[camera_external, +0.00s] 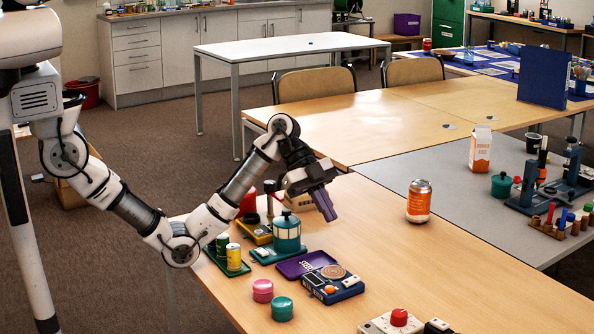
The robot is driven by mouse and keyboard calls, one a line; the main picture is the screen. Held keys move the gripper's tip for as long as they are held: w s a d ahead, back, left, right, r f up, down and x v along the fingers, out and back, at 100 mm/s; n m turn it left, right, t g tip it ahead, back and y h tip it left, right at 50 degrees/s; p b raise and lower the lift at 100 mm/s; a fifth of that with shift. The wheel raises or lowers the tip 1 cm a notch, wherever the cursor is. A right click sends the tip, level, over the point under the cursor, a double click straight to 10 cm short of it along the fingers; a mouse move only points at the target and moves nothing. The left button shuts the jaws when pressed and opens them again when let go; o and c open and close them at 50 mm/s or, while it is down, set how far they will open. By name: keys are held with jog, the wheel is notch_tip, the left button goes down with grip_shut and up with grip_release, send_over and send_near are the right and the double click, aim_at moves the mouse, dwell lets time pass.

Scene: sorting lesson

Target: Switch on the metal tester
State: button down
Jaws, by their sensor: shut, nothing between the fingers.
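A blue device with a round copper-coloured coil pad, an orange button and a small white part, which looks like the metal tester (347,291), lies on the near wooden table. Whether it is on cannot be told at this size. My gripper (327,213) has purple fingers, shut and empty, pointing down. It hangs in the air above and behind the tester in the picture, apart from it. The arm reaches in from the left.
A purple tray (294,267) touches or nearly touches the tester's left side. Left of it stand a teal pot (287,238), a yellow device (254,233) and cans. Pink (263,290) and green (282,309) round containers stand in front. An orange can (419,201) stands right; table between is clear.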

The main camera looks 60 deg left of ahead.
jog(key=p, duration=0.3)
send_over(356, 279)
jog(key=s+a, duration=0.1)
jog(key=a, duration=0.2)
notch_tip(356, 279, down, 6)
jog(key=shift+d+f, duration=0.15)
jog(key=f, duration=0.3)
jog(key=shift+w+d+f+p, duration=0.1)
jog(key=shift+w+f+p, duration=0.15)
jog(key=shift+p, duration=0.05)
jog(key=shift+w+f, duration=0.1)
jog(key=shift+f, duration=0.4)
jog(key=shift+w+f+b, duration=0.1)
jog(key=shift+f+b, duration=0.3)
jog(key=shift+b, duration=0.1)
jog(key=shift+r, duration=0.2)
